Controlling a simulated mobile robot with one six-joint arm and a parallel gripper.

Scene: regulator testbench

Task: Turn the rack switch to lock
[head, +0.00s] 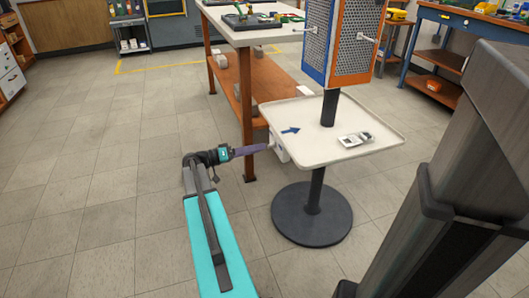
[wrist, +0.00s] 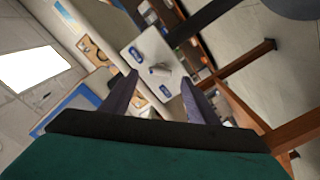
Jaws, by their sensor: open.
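The rack switch is a white box (head: 280,152) on the left edge of the stand's tray. In the wrist view its white face plate (wrist: 143,46) carries a grey knob (wrist: 160,69) and small blue labels, too small to read. My gripper (head: 266,148) reaches the box from the left in the head view. In the wrist view its two purple fingers (wrist: 159,77) are apart, one to each side of the knob. I cannot tell whether either finger touches it. In the head view the fingertips partly hide the knob.
The switch sits on a beige tray (head: 390,142) on a pole with a round dark base (head: 312,228). A pegboard rack (head: 341,35) stands above it, and a handheld device (head: 354,138) lies on it. A wooden bench (head: 262,85) is behind. The floor at left is clear.

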